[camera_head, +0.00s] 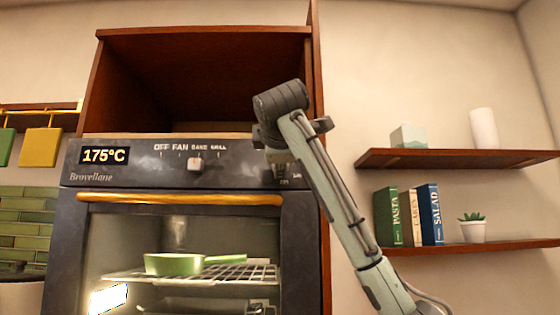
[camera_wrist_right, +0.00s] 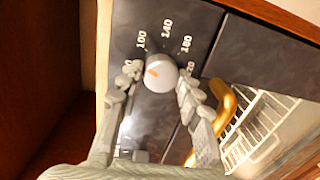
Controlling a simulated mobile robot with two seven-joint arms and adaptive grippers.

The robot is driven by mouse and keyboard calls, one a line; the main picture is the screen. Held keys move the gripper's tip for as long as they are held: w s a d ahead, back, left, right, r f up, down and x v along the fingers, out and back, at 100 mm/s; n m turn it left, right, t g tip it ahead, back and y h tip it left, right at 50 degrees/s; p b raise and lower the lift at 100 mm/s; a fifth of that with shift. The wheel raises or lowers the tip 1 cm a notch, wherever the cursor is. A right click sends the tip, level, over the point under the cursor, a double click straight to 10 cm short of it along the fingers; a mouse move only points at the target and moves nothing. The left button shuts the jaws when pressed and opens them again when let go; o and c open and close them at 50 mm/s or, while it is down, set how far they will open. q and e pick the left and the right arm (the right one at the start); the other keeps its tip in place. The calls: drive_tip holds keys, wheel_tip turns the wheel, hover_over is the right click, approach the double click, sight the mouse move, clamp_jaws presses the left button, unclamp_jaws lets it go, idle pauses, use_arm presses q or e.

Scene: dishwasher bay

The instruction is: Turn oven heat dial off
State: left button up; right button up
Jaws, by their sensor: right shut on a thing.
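The oven heat dial (camera_wrist_right: 162,74) is a round, light grey knob with an orange mark, ringed by white numbers such as 100, 140 and 180 in the right wrist view. My right gripper (camera_wrist_right: 159,80) has its fingers on both sides of the dial and is shut on it. In the head view my right gripper (camera_head: 284,168) is at the right end of the oven panel (camera_head: 235,172) and hides most of the dial. The panel display (camera_head: 104,156) reads 175°C. My left gripper is out of view.
A second knob (camera_head: 196,164) sits under the OFF, FAN, BAKE and GRILL labels. The oven door has a golden handle (camera_head: 180,199). A green pan (camera_head: 175,263) is on the oven rack. Wall shelves (camera_head: 455,159) with books and a plant are at the right.

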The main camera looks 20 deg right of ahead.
drive_tip(key=n, duration=0.4)
drive_tip(key=shift+n, duration=0.3)
drive_tip(key=shift+f, duration=0.1)
idle(0.5)
drive_tip(key=o, duration=1.2)
drive_tip(key=shift+c, duration=0.2)
drive_tip(key=shift+s+a, duration=0.1)
drive_tip(key=f+v, duration=0.1)
drive_tip(key=v, duration=1)
drive_tip(key=shift+s+a+r, duration=0.25)
drive_tip(key=shift+s+r, duration=0.1)
drive_tip(key=shift+r, duration=0.05)
